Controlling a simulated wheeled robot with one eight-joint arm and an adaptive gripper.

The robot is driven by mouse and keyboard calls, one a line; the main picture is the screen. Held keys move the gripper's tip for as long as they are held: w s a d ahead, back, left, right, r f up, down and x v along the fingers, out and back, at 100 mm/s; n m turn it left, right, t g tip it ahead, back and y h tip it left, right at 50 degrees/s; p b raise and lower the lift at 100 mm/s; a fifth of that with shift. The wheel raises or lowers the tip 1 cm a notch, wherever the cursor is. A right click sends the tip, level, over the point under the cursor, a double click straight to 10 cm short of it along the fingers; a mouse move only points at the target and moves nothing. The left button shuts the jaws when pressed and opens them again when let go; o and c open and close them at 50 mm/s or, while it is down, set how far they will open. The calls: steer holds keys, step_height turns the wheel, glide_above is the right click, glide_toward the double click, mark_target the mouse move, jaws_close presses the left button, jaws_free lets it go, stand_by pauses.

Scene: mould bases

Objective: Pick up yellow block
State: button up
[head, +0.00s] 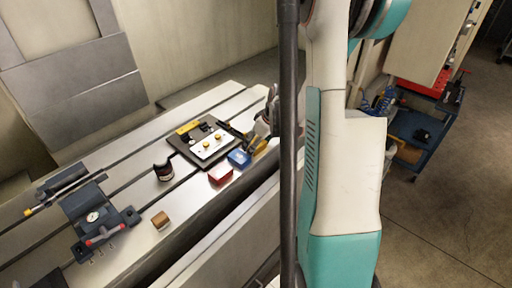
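A small yellow block (260,146) shows on the metal table, just right of a blue box and next to the end of my arm. My gripper (253,137) is low over the table there, its grey and dark parts close above and beside the yellow block. It is small and partly hidden behind a dark vertical pole and my arm. I cannot tell whether its fingers touch the block or how far apart they are.
A blue box (239,158) and a red box (220,174) stand left of the block. Behind them lies a dark mould base (183,146) with a white plate and a yellow strip. A dark bottle (163,171), a brown block (160,220) and a vise (97,214) stand farther left.

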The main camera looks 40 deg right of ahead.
steer(key=c, duration=1)
steer(key=shift+o, duration=0.2)
